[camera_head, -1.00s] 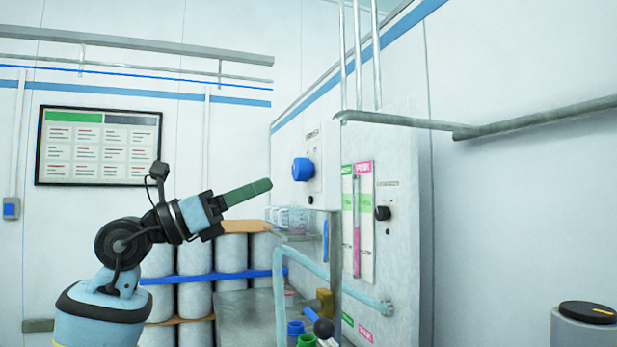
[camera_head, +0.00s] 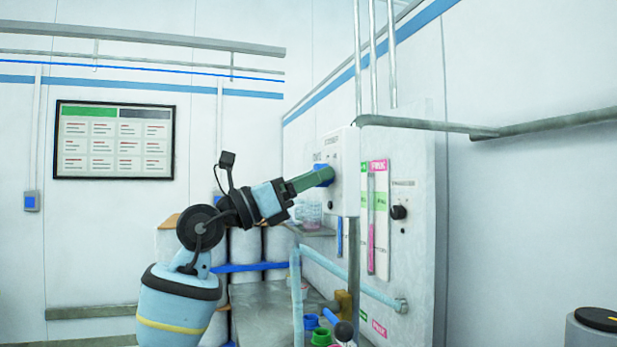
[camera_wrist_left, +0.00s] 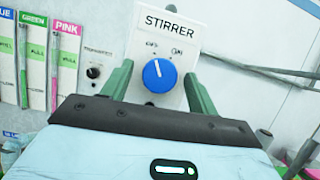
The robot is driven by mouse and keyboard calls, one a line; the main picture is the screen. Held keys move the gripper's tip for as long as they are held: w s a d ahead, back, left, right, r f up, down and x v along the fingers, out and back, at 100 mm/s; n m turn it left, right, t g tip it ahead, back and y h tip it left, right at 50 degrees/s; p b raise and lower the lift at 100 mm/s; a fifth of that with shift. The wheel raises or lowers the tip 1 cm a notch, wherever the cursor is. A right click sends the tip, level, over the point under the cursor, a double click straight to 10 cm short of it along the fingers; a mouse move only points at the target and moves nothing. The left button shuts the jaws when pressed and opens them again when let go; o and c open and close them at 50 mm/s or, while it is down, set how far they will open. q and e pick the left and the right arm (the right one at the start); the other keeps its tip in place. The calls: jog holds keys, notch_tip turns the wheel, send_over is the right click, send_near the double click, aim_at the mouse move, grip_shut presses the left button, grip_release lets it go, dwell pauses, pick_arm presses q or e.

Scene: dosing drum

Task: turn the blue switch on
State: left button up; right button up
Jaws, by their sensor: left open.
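The blue switch (camera_wrist_left: 159,76) is a round knob on a white box (camera_wrist_left: 155,25) labelled STIRRER. In the left wrist view its white mark points up and slightly left, towards the left one of two small labels above it. In the head view the knob (camera_head: 324,175) is partly hidden behind my left gripper (camera_head: 312,179). My left gripper (camera_wrist_left: 157,83) is open, with one green finger on each side of the knob. I cannot tell whether the fingers touch it. My right gripper is in neither view.
A panel with green and pink gauges (camera_head: 378,220) and a black knob (camera_head: 398,212) stands right of the box. A pale blue pipe (camera_head: 345,272) runs below it. Clear beakers (camera_head: 307,212) sit on a shelf behind my gripper. A grey pipe (camera_head: 440,125) juts out at upper right.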

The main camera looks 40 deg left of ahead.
pick_arm(q)
jog(key=c, duration=1)
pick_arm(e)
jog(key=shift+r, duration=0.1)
pick_arm(q)
jog(key=shift+m, duration=0.3)
jog(key=shift+w+a+r+m+g+h+p, duration=0.1)
jog(key=shift+m+g+h+p, duration=0.55)
jog(key=shift+m, duration=2)
jog(key=shift+s+a+m+g+h+p, duration=0.15)
jog(key=shift+m+g+h, duration=1)
jog(key=shift+m, duration=1.45)
jog(key=shift+w+a+r+m+g+h+p, duration=0.15)
jog(key=shift+m+g+h+p, duration=0.3)
jog(key=shift+m+g, duration=1.55)
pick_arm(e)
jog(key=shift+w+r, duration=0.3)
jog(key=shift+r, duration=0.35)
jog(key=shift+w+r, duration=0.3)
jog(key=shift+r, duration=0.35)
pick_arm(q)
jog(key=shift+d+f+m+t+h, duration=0.15)
jog(key=shift+m+t+h, duration=0.1)
jog(key=shift+m+t, duration=0.5)
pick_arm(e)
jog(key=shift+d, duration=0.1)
